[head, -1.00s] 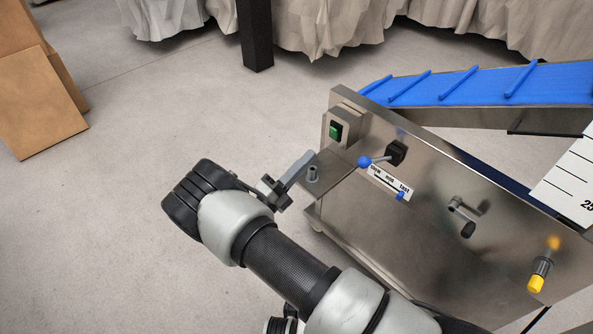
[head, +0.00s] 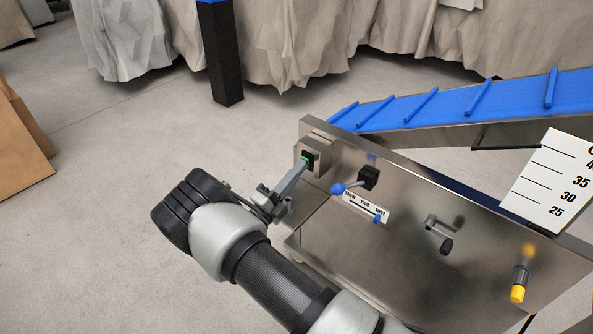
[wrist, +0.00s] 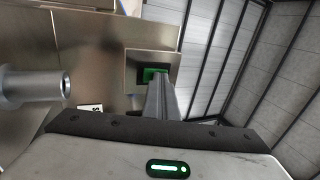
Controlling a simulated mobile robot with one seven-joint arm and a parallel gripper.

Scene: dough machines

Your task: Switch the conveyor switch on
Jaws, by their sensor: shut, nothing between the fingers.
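The conveyor switch is a green rocker (head: 303,161) in a raised metal housing at the upper left of the machine's steel side panel. In the wrist view the green switch (wrist: 151,74) shows just beyond the fingertips. My gripper (head: 301,167) is shut and empty. Its tips are at the switch and cover part of it. They appear to touch it or lie very close; I cannot tell which. In the wrist view my gripper (wrist: 158,80) points straight at the green face. Which side of the rocker is pressed is hidden.
A blue-knobbed lever (head: 338,189) with a speed scale (head: 366,206) sits right of the switch. A crank handle (head: 440,236) and a yellow knob (head: 518,293) are farther right. The blue conveyor belt (head: 450,105) runs above. Open floor lies to the left.

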